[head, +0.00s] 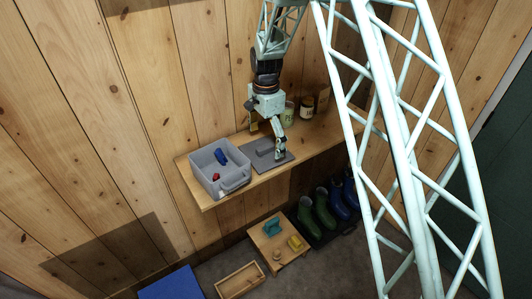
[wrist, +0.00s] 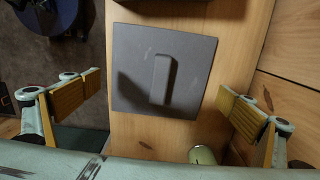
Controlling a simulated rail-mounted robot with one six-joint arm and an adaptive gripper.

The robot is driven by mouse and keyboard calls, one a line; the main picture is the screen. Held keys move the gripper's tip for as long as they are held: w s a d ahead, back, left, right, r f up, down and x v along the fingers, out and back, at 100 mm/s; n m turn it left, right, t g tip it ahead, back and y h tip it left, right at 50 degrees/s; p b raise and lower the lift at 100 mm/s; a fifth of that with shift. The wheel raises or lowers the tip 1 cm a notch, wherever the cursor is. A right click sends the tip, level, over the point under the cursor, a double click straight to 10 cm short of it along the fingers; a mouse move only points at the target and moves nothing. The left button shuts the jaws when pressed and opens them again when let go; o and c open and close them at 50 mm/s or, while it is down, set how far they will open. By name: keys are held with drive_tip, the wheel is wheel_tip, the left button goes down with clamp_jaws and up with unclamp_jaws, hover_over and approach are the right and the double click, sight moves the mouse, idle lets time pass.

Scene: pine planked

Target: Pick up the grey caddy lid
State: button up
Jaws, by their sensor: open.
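The grey caddy lid (wrist: 190,84) lies flat on the wooden shelf, a dark square plate with a raised bar handle (wrist: 163,78) across its middle. In the head view the lid (head: 284,160) is beside the grey caddy (head: 205,176), which is open and holds a blue item (head: 220,156) and a red item (head: 216,176). My gripper (head: 280,155) is over the right part of the lid in the head view. In the wrist view my gripper (wrist: 163,106) is open, its two fingers wide apart on either side of the lid, with nothing between the pads touching them.
Jars (head: 306,107) stand on the shelf (head: 318,134) behind my gripper. Below are green boots (head: 324,208), a low wooden table (head: 266,240) with small items, a wooden tray (head: 240,281) and a blue box (head: 170,284). The plank wall runs close behind the shelf.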

sight(266, 147)
drive_tip(key=shift+f, duration=1.6)
drive_tip(key=shift+c, duration=0.9)
drive_tip(key=shift+s, duration=0.1)
drive_tip(key=c, duration=1.7)
drive_tip(key=shift+f, duration=0.1)
